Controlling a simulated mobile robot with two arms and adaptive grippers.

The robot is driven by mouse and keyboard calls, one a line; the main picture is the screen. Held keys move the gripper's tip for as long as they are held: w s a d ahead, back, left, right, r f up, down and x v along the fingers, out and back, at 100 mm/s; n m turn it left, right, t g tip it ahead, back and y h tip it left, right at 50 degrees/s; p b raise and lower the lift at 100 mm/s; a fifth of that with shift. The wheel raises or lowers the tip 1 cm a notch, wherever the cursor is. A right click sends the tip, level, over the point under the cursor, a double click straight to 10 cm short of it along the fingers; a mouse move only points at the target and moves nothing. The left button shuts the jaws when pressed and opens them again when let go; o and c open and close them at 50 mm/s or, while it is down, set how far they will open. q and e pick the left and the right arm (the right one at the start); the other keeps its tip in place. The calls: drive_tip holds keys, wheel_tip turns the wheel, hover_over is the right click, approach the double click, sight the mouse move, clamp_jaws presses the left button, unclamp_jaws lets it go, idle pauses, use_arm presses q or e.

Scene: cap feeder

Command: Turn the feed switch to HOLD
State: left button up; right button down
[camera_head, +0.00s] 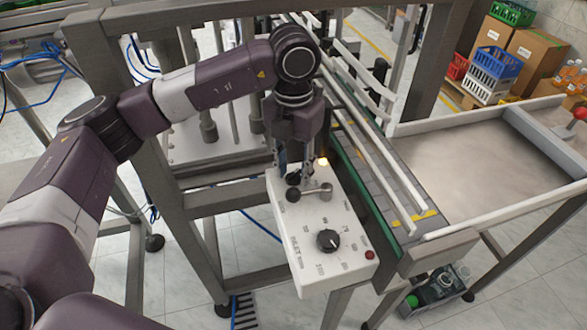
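A pale control box (310,274) is mounted at the front of the machine frame. On its top face are a grey lever-like switch with rounded ends (310,193) and, nearer me, a round black dial (327,240) with markings around it that are too small to read. My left gripper (298,182) points down over the far part of the box, right beside the grey switch. Its fingers are small and partly hidden, so I cannot tell whether they touch the switch or how far they are open. My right gripper is out of view.
A lit yellow lamp (323,161) and a red button (369,254) are on the box. A conveyor (365,175) with rails runs close along its right side. A large pale tray (437,235) stands further right. Grey frame posts (176,205) stand left of the box.

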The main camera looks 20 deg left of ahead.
sight(293, 173)
use_arm(q)
drive_tip(key=shift+r, duration=0.1)
wheel_tip(293, 173, up, 12)
idle(0.5)
